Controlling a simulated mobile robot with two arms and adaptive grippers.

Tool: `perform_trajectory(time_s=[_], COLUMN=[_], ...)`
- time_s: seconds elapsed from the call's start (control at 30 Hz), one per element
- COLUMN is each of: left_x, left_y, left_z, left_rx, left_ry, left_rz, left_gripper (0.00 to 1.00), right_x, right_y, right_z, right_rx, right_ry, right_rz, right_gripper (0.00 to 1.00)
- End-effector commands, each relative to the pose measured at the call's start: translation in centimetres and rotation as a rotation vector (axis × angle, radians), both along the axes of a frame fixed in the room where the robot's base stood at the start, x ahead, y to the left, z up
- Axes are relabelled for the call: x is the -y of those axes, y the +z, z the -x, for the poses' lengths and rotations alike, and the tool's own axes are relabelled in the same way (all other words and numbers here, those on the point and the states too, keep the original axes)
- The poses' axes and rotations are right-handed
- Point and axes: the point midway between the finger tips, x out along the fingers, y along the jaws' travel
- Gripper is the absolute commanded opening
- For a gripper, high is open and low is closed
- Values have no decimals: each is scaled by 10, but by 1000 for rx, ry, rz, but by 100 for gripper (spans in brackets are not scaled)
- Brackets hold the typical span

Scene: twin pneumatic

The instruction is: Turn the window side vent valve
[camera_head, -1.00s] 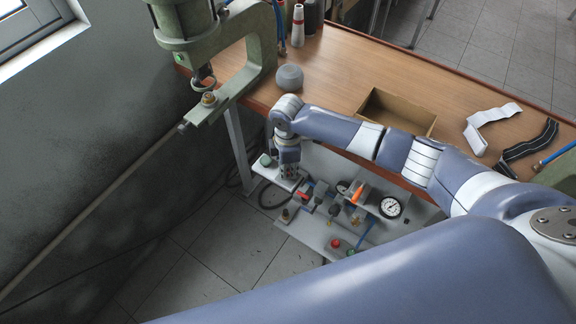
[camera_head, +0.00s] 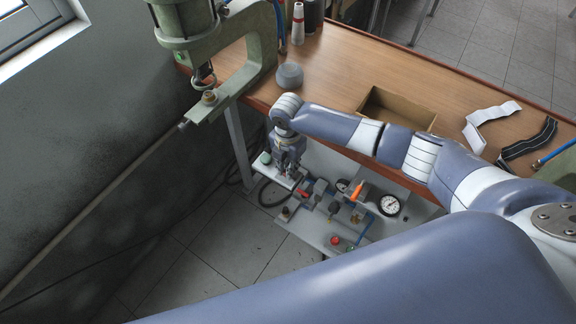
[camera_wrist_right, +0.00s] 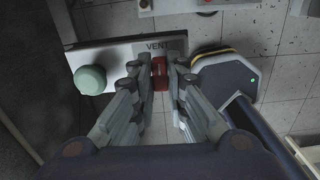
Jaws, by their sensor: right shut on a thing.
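A red valve handle (camera_wrist_right: 160,74) sits in front of a white panel (camera_wrist_right: 115,56) marked VENT in the right wrist view. My right gripper (camera_wrist_right: 161,80) has its fingers on both sides of this handle and is shut on it. In the head view, my right gripper (camera_head: 287,172) reaches down at the left end of the pneumatic panel, below the table edge, and its fingers hide the handle there. A round green knob (camera_wrist_right: 90,80) is on the same panel, to the left of the handle. My left gripper is not in view.
A panel with valves and a pressure gauge (camera_head: 390,205) lies to the right of the gripper. The wooden table (camera_head: 345,70) stands above it, holding a cardboard box (camera_head: 413,108) and a grey round object (camera_head: 289,77). A green press (camera_head: 262,45) stands at left.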

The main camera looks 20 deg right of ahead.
Motion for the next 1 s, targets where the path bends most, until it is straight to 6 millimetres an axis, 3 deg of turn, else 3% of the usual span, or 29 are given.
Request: perform_trajectory(time_s=[0.63, 0.67, 0.73, 1.0], left_x=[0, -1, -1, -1], left_y=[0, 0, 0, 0], left_z=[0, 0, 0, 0], left_rx=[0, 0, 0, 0], left_ry=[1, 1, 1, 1], left_rz=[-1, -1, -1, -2], left_gripper=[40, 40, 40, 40], right_x=[-1, -1, -1, -1], right_y=[1, 1, 1, 0], right_z=[-1, -1, -1, 0], right_rx=[3, 3, 2, 0], right_ry=[51, 51, 50, 49], right_rz=[-3, -3, -3, -1], right_gripper=[0, 18, 33, 33])
